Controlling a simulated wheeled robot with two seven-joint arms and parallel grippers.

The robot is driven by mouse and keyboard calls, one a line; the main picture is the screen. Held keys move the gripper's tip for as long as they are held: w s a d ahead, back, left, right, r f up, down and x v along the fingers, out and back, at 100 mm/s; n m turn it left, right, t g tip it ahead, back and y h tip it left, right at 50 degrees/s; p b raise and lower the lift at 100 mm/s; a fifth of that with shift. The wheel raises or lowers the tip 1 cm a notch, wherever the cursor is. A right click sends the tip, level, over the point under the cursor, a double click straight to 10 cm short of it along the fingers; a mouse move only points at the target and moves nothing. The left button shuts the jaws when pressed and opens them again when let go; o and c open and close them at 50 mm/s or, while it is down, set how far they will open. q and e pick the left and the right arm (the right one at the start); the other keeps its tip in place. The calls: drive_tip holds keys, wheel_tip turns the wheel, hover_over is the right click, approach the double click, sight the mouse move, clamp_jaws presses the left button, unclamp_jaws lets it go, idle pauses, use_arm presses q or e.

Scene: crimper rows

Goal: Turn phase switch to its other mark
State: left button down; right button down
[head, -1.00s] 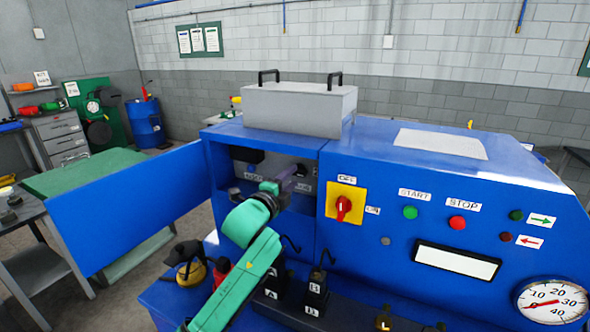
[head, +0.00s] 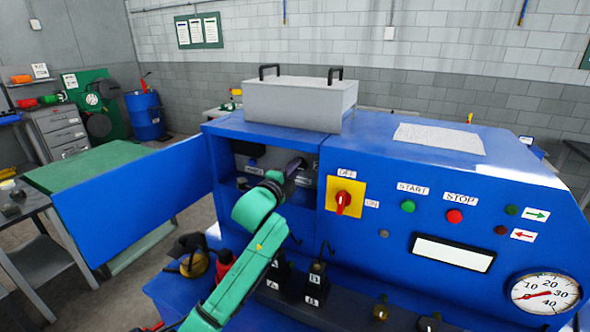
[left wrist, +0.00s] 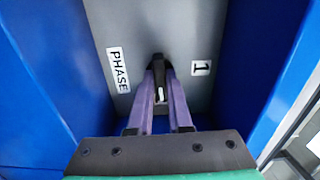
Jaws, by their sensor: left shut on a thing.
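The phase switch (left wrist: 158,63) is a black knob with a white mark on the grey panel, inside the open compartment of the blue cabinet. In the left wrist view a PHASE label (left wrist: 118,70) is left of it and a "1" label (left wrist: 201,68) right of it. My left gripper (left wrist: 159,78) has its purple fingers closed around the knob, one on each side. In the head view the left gripper (head: 291,170) reaches into the compartment's right part and hides most of the knob. The second mark cannot be made out. My right gripper is not in view.
The compartment's blue door (head: 135,205) stands open at the left. A yellow plate with a red switch (head: 344,198) is just right of the opening. START (head: 408,206) and STOP (head: 454,216) buttons are farther right. Small labelled black blocks (head: 315,285) stand below.

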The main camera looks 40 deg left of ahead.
use_arm(q)
drive_tip(key=shift+f, duration=0.1)
drive_tip(key=n, duration=0.8)
drive_tip(key=shift+f+n, duration=0.1)
drive_tip(key=shift+n, duration=0.2)
drive_tip(key=n, duration=0.5)
drive_tip(key=shift+f+n, duration=0.1)
drive_tip(key=shift+n, duration=2)
drive_tip(key=c, duration=0.8)
unclamp_jaws()
drive_tip(key=shift+c, duration=0.2)
drive_tip(key=shift+s, duration=0.1)
drive_tip(key=shift+r, duration=0.2)
